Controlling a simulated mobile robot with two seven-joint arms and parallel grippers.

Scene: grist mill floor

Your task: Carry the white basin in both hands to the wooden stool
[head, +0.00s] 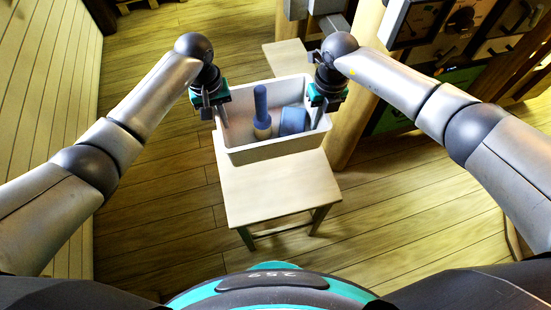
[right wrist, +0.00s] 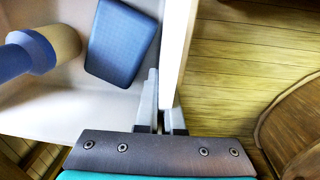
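The white basin (head: 275,147) is over the back part of a pale wooden stool (head: 277,190) in the head view; I cannot tell whether its bottom touches the top. The basin looks level. My left gripper (head: 216,112) is shut on its left rim, one finger inside. My right gripper (head: 322,102) is shut on its right rim. In the right wrist view, the basin's wall (right wrist: 177,50) runs between the fingers of this gripper (right wrist: 163,112). Inside the basin are a blue-and-tan bottle-like object (head: 261,105) and a blue block (head: 294,121).
Another pale wooden top (head: 285,56) stands behind the basin. A wooden post (head: 357,110) and a dark machine panel (head: 450,35) are close on the right. Plank floor (head: 150,190) is open to the left and front right of the stool.

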